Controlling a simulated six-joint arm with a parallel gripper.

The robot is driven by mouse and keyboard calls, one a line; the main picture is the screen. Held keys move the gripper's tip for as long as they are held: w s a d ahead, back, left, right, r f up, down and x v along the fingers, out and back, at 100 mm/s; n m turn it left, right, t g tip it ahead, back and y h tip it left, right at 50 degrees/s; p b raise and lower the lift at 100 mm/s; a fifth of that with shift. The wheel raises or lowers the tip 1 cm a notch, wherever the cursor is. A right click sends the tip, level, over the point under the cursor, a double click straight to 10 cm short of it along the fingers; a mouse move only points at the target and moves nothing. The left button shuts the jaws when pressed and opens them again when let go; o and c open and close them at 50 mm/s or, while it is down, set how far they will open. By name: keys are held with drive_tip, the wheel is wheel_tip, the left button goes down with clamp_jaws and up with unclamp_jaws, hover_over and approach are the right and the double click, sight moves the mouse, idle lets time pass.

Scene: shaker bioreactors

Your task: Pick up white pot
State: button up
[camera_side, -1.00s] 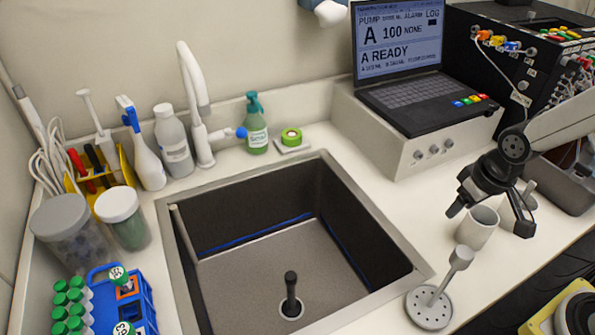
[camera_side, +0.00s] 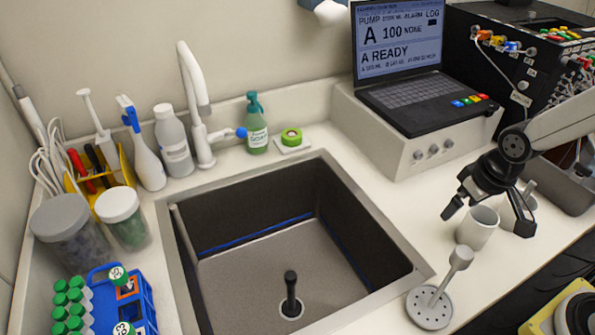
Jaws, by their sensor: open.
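The white pot (camera_side: 476,229) stands upright on the counter to the right of the sink. My gripper (camera_side: 486,219) is open above it, pointing down. I cannot tell how far the fingertips are from the pot's wall. The pot's inside is mostly hidden.
A perforated metal disc with an upright handle (camera_side: 429,306) is in front. The sink (camera_side: 300,240) lies to the left, the grey box with the laptop (camera_side: 412,150) behind.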

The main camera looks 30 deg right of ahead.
drive_tip(key=w+v, duration=0.2)
drive_tip(key=v, duration=0.7)
drive_tip(key=m+t+y, duration=0.3)
drive_tip(key=m+y, duration=0.9)
drive_tip(key=m, duration=1.1)
hover_over(480, 221)
drive_tip(key=s+d, duration=0.2)
drive_tip(key=s, duration=0.1)
drive_tip(key=shift+a+f, duration=0.2)
drive_tip(key=shift+f, duration=2.35)
drive_tip(key=shift+f, duration=0.1)
drive_tip(key=shift+f, duration=3)
